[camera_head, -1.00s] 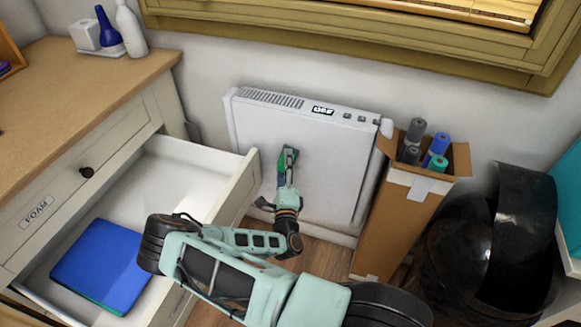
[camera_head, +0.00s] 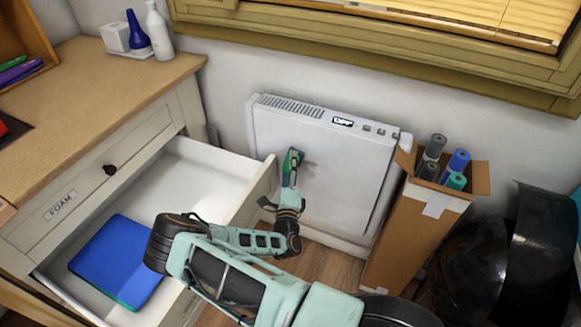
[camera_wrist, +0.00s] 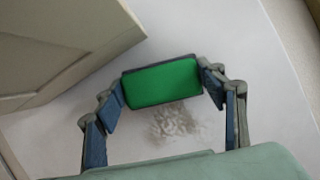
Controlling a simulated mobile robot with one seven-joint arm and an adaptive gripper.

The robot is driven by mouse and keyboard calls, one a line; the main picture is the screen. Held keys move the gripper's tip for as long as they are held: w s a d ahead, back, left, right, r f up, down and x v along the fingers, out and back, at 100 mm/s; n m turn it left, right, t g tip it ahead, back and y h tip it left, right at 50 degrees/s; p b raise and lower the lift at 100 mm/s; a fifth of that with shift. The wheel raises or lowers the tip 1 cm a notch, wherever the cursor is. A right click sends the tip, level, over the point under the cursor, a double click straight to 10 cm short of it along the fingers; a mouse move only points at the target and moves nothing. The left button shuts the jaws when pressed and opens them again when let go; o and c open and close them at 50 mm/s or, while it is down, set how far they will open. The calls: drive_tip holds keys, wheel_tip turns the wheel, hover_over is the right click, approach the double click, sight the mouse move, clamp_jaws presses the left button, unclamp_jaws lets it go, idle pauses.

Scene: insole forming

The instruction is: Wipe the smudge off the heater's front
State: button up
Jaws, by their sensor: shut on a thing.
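The white heater (camera_head: 345,190) stands against the wall, its display reading "OFF". A grey-brown smudge (camera_wrist: 175,125) is on its front, just below the green pad in the wrist view. It shows faintly in the head view (camera_head: 308,168), right of the pad. My gripper (camera_head: 290,180) is shut on a small green pad (camera_wrist: 162,82) with a dark backing, a finger at each end. The pad is at the heater's front, toward its left side; I cannot tell whether it touches.
An open drawer (camera_head: 245,205) labelled FOAM stands close left of my gripper, with a blue sheet (camera_head: 115,258) inside. A cardboard box (camera_head: 415,235) of rolls stands right of the heater. Black curved pieces (camera_head: 520,255) lie farther right. A window sill (camera_head: 390,62) is above.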

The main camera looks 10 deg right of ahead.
sight(301, 161)
drive_tip(key=shift+s+d+r+p, duration=0.25)
drive_tip(key=shift+s+d+p, duration=0.2)
drive_tip(key=shift+d, duration=0.4)
drive_tip(key=shift+s+d+r+p, duration=0.3)
drive_tip(key=shift+s+d, duration=0.25)
drive_tip(key=shift+d, duration=0.25)
drive_tip(key=shift+s+d+f+p, duration=0.15)
drive_tip(key=shift+s+d+p, duration=0.5)
drive_tip(key=shift+s+d, duration=0.7)
drive_tip(key=shift+s+d+f+p, duration=0.1)
drive_tip(key=shift+s+d+p, duration=0.75)
drive_tip(key=shift+d, duration=0.7)
drive_tip(key=shift+s+d, duration=0.55)
drive_tip(key=shift+d, duration=0.2)
drive_tip(key=shift+s+d, duration=0.55)
drive_tip(key=shift+d, duration=0.2)
drive_tip(key=shift+p, duration=0.3)
drive_tip(key=shift+s+a+p, duration=0.4)
drive_tip(key=shift+s+a, duration=0.5)
drive_tip(key=shift+s, duration=0.3)
drive_tip(key=shift+s+a+p, duration=0.35)
drive_tip(key=shift+s+a, duration=0.55)
drive_tip(key=shift+s, duration=0.3)
drive_tip(key=shift+s+a, duration=0.9)
drive_tip(key=shift+s, duration=0.3)
